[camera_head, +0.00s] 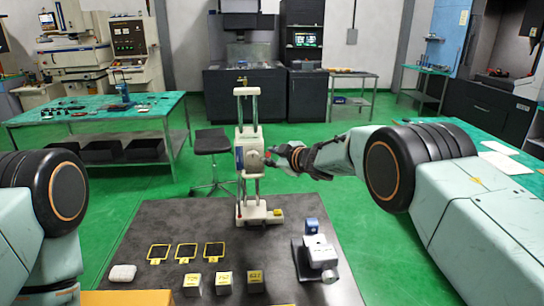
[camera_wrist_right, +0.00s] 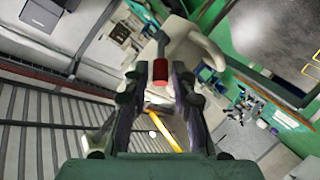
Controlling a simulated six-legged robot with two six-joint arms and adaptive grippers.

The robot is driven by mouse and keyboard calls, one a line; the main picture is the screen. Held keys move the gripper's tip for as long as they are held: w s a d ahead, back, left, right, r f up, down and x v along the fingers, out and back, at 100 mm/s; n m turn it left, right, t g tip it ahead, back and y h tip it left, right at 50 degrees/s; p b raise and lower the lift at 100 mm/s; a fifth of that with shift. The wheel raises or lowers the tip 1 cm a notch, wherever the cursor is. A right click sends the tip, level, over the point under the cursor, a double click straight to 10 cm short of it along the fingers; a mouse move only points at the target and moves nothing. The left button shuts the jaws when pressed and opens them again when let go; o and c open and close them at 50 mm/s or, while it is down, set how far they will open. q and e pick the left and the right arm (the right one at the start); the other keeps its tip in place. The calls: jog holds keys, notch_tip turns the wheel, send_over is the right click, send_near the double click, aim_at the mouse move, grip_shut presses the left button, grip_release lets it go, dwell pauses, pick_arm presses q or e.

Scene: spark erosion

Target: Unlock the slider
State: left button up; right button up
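A pale vertical stand (camera_head: 247,108) with two rods rises from the dark table. Its slider, a pale block (camera_head: 254,152), sits about midway up the rods. A small red-ended knob (camera_head: 268,156) is on the slider's right side; it also shows as a red cylinder (camera_wrist_right: 160,70) in the right wrist view. My right gripper (camera_head: 282,157) reaches in from the right, close to the knob. In the wrist view its fingertips (camera_wrist_right: 158,74) stand either side of the red cylinder, apart from each other; contact is not clear. My left arm shows at the left, but its gripper is outside the frame.
The dark table (camera_head: 160,222) holds several yellow-marked cubes (camera_head: 224,282), three yellow-edged frames (camera_head: 187,252), a white rounded item (camera_head: 122,273) and a grey-white device (camera_head: 318,255) at the right. A stool (camera_head: 211,142) stands behind. Space around the stand is mostly clear.

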jog(key=shift+o, duration=0.9)
jog(key=shift+s+d, duration=0.1)
jog(key=shift+s, duration=0.05)
jog(key=v, duration=1.1)
jog(key=shift+s+d, duration=0.15)
jog(key=shift+s, duration=0.2)
jog(key=shift+r, duration=0.1)
